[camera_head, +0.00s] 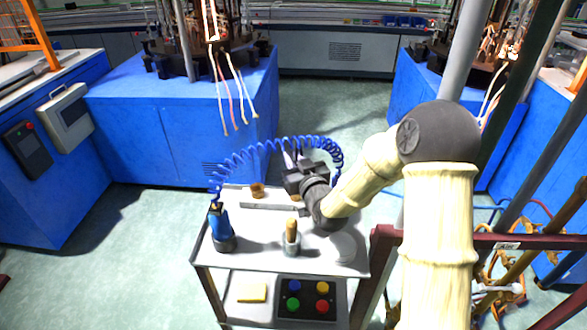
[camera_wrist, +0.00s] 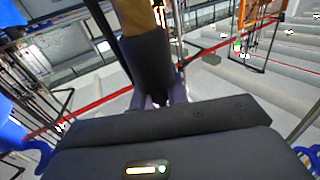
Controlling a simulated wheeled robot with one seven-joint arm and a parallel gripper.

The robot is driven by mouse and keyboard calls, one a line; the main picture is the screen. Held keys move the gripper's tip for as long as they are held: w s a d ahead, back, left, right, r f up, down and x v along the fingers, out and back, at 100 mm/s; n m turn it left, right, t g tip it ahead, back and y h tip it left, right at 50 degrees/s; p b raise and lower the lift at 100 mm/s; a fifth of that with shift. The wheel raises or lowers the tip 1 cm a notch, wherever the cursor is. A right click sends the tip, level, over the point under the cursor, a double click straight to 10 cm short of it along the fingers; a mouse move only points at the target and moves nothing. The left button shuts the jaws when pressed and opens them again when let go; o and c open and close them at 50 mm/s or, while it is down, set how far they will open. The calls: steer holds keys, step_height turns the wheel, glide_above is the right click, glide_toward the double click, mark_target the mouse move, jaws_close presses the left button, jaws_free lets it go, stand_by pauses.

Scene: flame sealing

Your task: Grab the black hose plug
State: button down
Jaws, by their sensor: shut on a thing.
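My gripper (camera_head: 292,162) is above the back part of the small white table (camera_head: 265,258) in the head view. In the wrist view its pale purple fingers (camera_wrist: 157,100) are shut on a dark cylinder, which looks like the black hose plug (camera_wrist: 148,62). A yellow-brown part (camera_wrist: 138,17) shows at the cylinder's upper end, cut off by the picture edge. In the head view I cannot make out the held plug clearly against the dark gripper body.
A blue torch (camera_head: 220,225) stands at the table's left, with a coiled blue hose (camera_head: 262,148) arching behind my gripper. A wood-topped tool (camera_head: 292,232) stands near the front. A pale holder (camera_head: 262,205) lies at the back. A button box (camera_head: 308,299) sits on the lower shelf.

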step_height(320, 180, up, 7)
steer(key=shift+r, duration=0.1)
